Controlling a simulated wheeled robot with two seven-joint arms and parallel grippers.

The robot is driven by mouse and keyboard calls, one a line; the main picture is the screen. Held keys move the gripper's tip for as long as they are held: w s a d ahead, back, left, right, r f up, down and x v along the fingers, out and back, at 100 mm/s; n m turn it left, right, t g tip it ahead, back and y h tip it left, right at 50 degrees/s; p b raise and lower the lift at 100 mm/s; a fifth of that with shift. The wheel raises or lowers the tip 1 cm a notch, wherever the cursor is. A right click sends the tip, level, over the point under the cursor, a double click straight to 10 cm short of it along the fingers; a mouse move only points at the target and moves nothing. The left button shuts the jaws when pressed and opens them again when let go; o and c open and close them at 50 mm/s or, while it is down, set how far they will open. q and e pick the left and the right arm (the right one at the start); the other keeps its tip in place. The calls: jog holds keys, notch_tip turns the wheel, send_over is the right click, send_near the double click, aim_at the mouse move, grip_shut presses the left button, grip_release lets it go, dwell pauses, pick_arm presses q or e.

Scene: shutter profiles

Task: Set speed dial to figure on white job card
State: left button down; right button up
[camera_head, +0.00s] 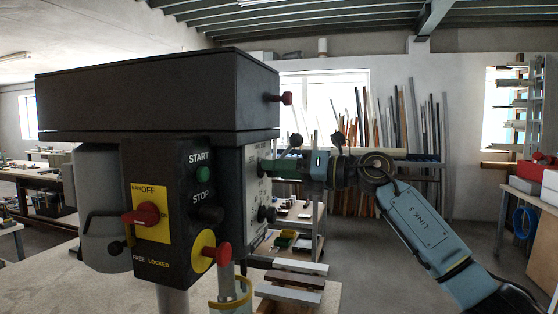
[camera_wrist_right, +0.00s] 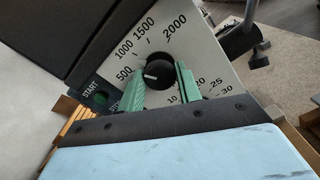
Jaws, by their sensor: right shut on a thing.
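The speed dial is a black round knob (camera_wrist_right: 158,74) on a pale plate marked 500, 1000, 1500 and 2000 in the right wrist view. Its short white pointer line is turned left, roughly toward the 500. My right gripper (camera_wrist_right: 159,80) is shut on the knob, one green finger on each side. In the head view my right gripper (camera_head: 270,166) reaches from the right to the pale side plate (camera_head: 257,190) of the dark machine head (camera_head: 160,100), and the knob is mostly hidden there. I cannot make out a white job card. My left gripper is out of view.
The front panel carries a green START button (camera_head: 203,173), a black STOP button (camera_head: 208,214), a red switch (camera_head: 147,214) and a red knob on yellow (camera_head: 217,253). Another black knob (camera_head: 267,214) sits below my gripper. Several bars (camera_head: 290,281) lie on the bench.

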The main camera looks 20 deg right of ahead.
jog(key=shift+m+p, duration=0.75)
jog(key=shift+m, duration=0.25)
jog(key=o, duration=1)
jog(key=b+v, duration=0.4)
jog(key=v, duration=0.9)
jog(key=shift+s+d, duration=0.2)
